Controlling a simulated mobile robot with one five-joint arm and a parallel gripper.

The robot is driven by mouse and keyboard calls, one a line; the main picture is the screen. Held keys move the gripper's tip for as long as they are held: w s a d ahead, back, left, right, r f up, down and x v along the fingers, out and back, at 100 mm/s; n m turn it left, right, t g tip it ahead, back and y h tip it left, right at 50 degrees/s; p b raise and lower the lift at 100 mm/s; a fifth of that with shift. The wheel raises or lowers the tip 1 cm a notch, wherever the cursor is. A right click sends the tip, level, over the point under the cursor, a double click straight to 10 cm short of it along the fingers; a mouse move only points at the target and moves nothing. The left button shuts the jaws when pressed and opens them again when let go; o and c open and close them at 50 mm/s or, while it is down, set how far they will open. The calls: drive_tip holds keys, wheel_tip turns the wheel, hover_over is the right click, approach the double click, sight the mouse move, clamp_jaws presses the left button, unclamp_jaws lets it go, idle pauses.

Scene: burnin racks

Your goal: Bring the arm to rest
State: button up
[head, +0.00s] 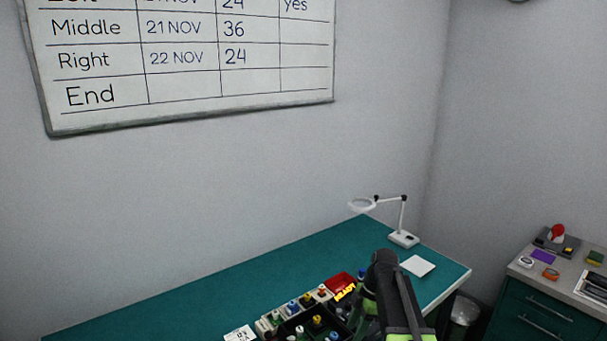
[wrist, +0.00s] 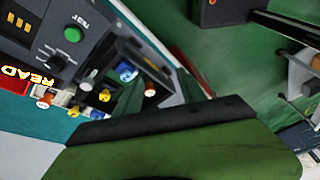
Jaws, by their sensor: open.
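My arm (head: 385,290), black with green parts, reaches over the near right part of the teal bench (head: 230,285) in the head view. Its gripper end is hard to make out there. In the wrist view a broad green and black part of my gripper (wrist: 170,140) fills the lower middle. I see nothing held in it. Beyond it is a dark test panel (wrist: 75,40) with a green button, apart from the jaw as far as I can tell.
Several components with coloured caps (head: 317,321) stand in holders beside my arm. A red bin (head: 340,283), magnifier lamp (head: 403,238) and white pad (head: 418,266) are on the bench. A drawer cabinet (head: 545,312) stands right. The bench's left part is clear.

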drive_tip(key=s+f+m+h+b, duration=0.1)
drive_tip(key=s+f+m+b, duration=0.1)
drive_tip(key=s+m, duration=0.3)
drive_tip(key=s+d+f+m+t+h+b, duration=0.1)
drive_tip(key=s+f+m, duration=0.3)
drive_tip(key=m, duration=1)
drive_tip(key=shift+s+d+f+h+b, duration=0.2)
drive_tip(key=shift+s+h+b, duration=0.2)
drive_tip(key=shift+s+h, duration=0.4)
drive_tip(key=shift+s, duration=0.1)
